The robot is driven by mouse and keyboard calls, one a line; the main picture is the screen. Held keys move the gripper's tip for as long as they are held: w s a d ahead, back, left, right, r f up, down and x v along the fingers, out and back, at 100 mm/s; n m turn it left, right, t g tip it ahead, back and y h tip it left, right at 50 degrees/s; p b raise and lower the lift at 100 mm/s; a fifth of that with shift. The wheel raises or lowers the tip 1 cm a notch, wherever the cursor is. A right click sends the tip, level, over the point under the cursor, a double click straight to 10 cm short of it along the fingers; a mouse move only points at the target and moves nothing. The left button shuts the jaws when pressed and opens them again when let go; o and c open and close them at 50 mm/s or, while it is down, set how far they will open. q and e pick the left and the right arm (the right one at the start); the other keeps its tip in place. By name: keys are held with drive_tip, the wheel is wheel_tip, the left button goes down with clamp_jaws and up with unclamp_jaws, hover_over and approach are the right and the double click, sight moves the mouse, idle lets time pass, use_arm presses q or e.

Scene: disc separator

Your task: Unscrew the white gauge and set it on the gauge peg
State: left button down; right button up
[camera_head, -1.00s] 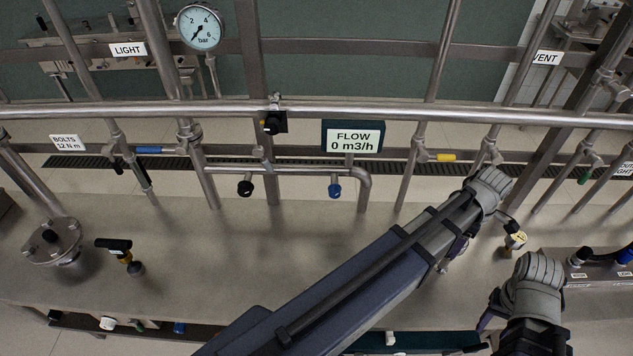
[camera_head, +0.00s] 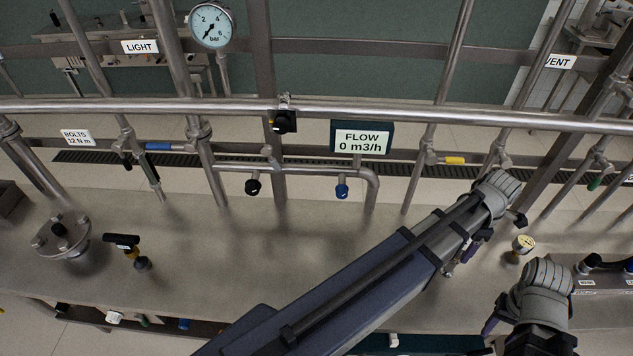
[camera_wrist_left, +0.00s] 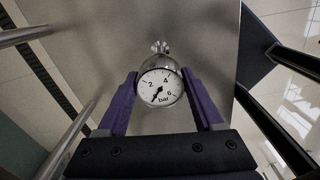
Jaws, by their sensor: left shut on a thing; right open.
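A round gauge (camera_wrist_left: 160,88) with a white face, black numerals and a steel case sits between the purple fingers of my left gripper (camera_wrist_left: 162,98) in the left wrist view. The gripper is shut on it. A shiny fitting shows at its far end; I cannot tell whether it touches anything. In the head view my left gripper (camera_head: 462,252) is over the right part of the bench, and my arm largely hides the gauge. My right gripper (camera_head: 492,322) is open, lower right, its fingers mostly hidden. I cannot make out the gauge peg.
A gauge with a cream face (camera_head: 523,243) stands on the bench (camera_head: 300,245) right of my left gripper. A pipe frame with a FLOW display (camera_head: 361,138) runs behind. A dial gauge (camera_head: 211,25) is mounted high. A flanged lid (camera_head: 62,236) and black-handled tool (camera_head: 124,243) are left.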

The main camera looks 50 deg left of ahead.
use_arm(q)
drive_tip(key=shift+n, duration=1)
unclamp_jaws()
wheel_tip(320, 180, up, 4)
drive_tip(key=p, duration=0.3)
drive_tip(key=shift+f+p, duration=0.15)
drive_tip(key=shift+p, duration=0.2)
drive_tip(key=shift+f, duration=0.15)
drive_tip(key=m, duration=0.4)
drive_tip(key=shift+m, duration=1.1)
